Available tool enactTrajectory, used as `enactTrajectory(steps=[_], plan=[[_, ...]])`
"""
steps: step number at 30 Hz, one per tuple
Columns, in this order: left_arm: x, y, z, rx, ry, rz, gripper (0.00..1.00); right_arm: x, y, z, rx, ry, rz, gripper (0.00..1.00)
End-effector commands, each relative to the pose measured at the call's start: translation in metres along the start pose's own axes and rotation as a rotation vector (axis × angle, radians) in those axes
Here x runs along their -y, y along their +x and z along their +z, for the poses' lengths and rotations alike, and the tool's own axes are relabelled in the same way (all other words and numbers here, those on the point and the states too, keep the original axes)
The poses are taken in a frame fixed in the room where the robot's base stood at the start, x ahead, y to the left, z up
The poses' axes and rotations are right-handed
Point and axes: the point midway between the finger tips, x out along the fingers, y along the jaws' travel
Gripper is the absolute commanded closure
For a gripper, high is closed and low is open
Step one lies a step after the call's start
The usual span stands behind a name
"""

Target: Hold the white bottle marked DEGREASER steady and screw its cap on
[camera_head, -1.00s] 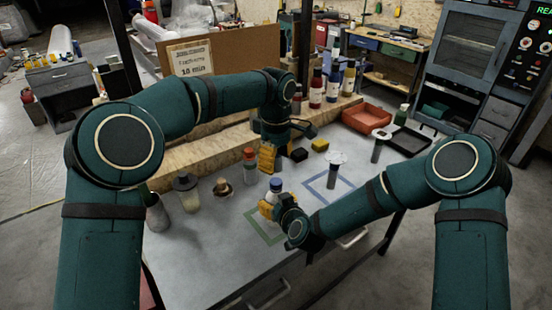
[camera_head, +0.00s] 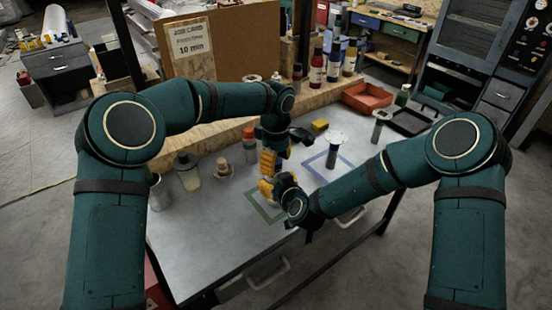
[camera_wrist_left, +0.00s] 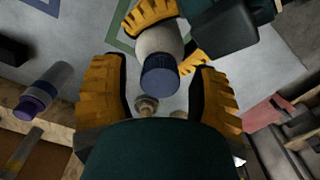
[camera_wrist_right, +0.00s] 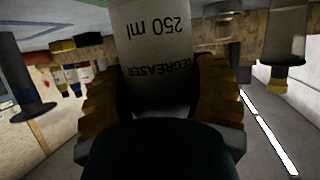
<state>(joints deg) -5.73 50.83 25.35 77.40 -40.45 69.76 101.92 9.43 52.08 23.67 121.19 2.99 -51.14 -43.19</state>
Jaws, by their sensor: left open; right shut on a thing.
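The white bottle (camera_wrist_right: 160,40), marked DEGREASER and 250 ml, is held between the yellow fingers of my right gripper (camera_head: 267,187). The blue cap (camera_wrist_left: 160,76) sits on the bottle's top in the left wrist view; how tightly it sits I cannot tell. My left gripper (camera_head: 268,161) is open just above the bottle. Its two fingers stand on either side of the cap with a gap to each side. In the head view the grippers hide most of the bottle and cap.
The grey table has a green square outline (camera_head: 257,206) under the grippers and a blue one (camera_head: 344,170) to the right, with a dark post (camera_head: 333,152) in it. Jars (camera_head: 187,172) stand at left. A red tray (camera_head: 367,97) is at the back right.

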Motion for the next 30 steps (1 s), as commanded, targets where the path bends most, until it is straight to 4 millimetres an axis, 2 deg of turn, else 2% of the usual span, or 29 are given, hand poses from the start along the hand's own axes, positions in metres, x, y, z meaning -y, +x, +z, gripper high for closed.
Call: enactTrajectory(steps=[2, 3, 8, 17, 20, 30], plan=[[0.0, -0.0001, -0.0001, 0.0, 0.0, 0.0, 0.4, 0.0, 0.0, -0.0005, -0.001, 0.0, 0.0, 1.0], [0.0, -0.0001, -0.0001, 0.0, 0.0, 0.0, 0.45, 0.0, 0.0, -0.0005, -0.001, 0.0, 0.0, 1.0], [0.0, -0.0003, -0.0001, 0.0, 0.0, 0.0, 1.0, 0.0, 0.0, -0.0005, -0.001, 0.0, 0.0, 1.0], [0.0, -0.0003, -0.0002, 0.0, 0.006, 0.0, 1.0, 0.0001, 0.0, -0.0006, -0.001, 0.0, 0.0, 1.0], [0.0, -0.0004, -0.0002, -0.001, 0.067, 0.0, 1.0, 0.0001, 0.0, -0.0006, -0.001, 0.0, 0.0, 1.0], [-0.0001, -0.0001, -0.0007, -0.002, 0.621, 0.001, 1.0, 0.0002, 0.0, -0.0006, -0.001, 0.0, 0.0, 1.0]])
